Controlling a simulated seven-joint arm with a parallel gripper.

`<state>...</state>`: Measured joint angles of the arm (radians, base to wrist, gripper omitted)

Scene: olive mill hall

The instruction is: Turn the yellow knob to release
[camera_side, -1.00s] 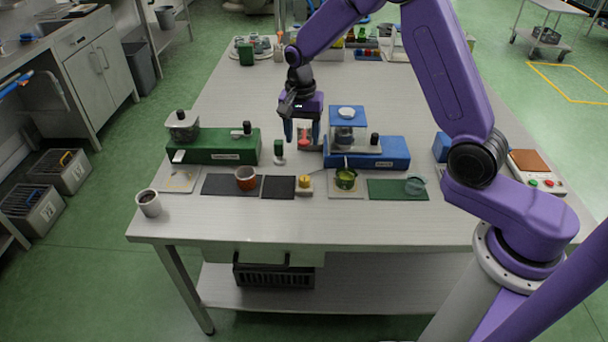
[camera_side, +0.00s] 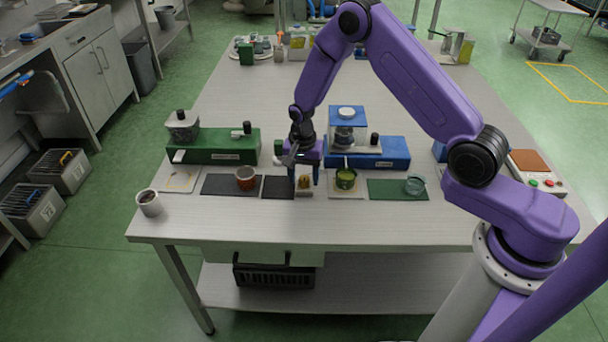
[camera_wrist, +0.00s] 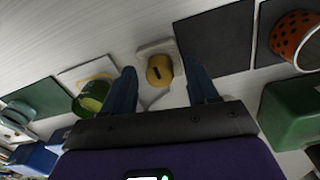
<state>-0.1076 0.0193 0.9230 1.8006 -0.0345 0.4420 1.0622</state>
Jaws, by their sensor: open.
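The yellow knob (camera_wrist: 159,70) sits on a small pale base plate (camera_wrist: 147,49) on the table. It has a dark slot on its top in the wrist view. In the side view the knob (camera_side: 305,181) shows between the fingers of my gripper (camera_side: 305,183). My gripper (camera_wrist: 163,82) is open, with one blue finger on each side of the knob. In the wrist view there is a visible gap between the knob and each finger. Whether the fingertips are level with the knob is hard to tell.
A dark mat (camera_side: 277,187) lies left of the knob, and an orange-brown cup (camera_side: 245,179) stands beyond it. A green cup (camera_side: 345,179) stands close on the right. The green machine (camera_side: 212,148) and blue machine (camera_side: 385,153) stand behind.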

